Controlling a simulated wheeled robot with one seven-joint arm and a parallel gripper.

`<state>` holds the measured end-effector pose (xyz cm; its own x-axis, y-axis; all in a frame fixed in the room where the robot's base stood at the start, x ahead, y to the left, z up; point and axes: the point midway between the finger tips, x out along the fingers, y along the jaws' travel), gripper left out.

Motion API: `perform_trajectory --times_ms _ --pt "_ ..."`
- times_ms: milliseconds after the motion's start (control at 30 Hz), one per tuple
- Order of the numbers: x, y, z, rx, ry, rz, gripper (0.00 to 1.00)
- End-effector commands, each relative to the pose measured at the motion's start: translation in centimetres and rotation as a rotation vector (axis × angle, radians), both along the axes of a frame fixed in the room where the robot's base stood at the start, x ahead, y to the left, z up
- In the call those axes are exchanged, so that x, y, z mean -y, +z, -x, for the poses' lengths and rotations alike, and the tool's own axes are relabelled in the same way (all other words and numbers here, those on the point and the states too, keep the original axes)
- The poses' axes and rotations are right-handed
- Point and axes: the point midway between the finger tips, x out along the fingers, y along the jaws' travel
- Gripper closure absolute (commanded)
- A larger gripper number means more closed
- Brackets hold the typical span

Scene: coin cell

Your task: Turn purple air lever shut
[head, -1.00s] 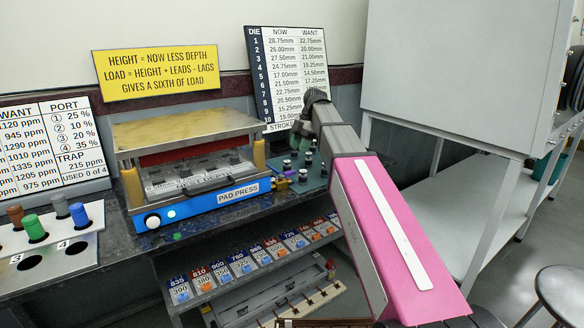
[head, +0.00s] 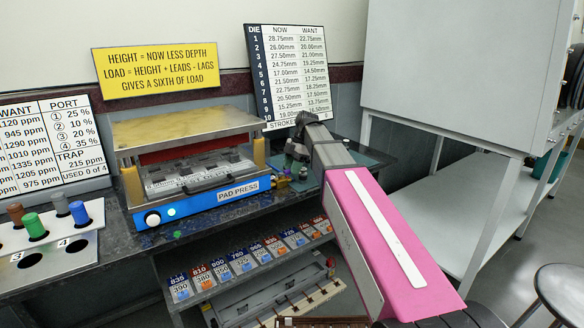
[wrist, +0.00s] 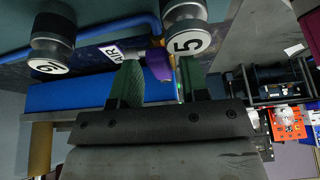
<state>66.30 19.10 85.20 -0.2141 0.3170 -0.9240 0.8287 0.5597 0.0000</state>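The purple air lever (wrist: 158,64) shows in the wrist view, with a white AIR label (wrist: 113,53) left of it. My gripper (wrist: 159,66) has its two green fingers apart, one on each side of the purple lever. A narrow gap shows beside the lever, and I cannot tell whether either finger touches it. In the head view my gripper (head: 298,152) is down over the right end of the bench, partly hidden by my arm. A brass fitting (head: 282,183) shows beside the press there; the lever itself is too small to make out.
Numbered round metal weights or knobs stand close to my fingers, one marked 5 (wrist: 186,30) and another (wrist: 51,45) at left. The blue-fronted pad press (head: 190,205) is left of my gripper. The stroke board (head: 290,75) stands behind. A grey cabinet (head: 455,70) is at right.

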Motion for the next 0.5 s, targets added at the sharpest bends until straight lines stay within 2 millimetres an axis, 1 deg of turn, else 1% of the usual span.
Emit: perform_trajectory --times_ms 33,67,100,133,367,500 --pt "0.0 0.01 0.0 0.0 0.0 0.0 0.76" --pt "0.0 0.01 0.0 0.0 0.0 0.0 0.86" --pt "0.0 0.01 0.0 0.0 0.0 0.0 0.99" --pt "0.0 0.01 0.0 0.0 0.0 0.0 1.0" --pt "0.04 0.03 0.07 0.0 -0.009 0.0 1.0" --pt "0.16 0.02 0.29 0.0 -0.042 0.0 1.0"
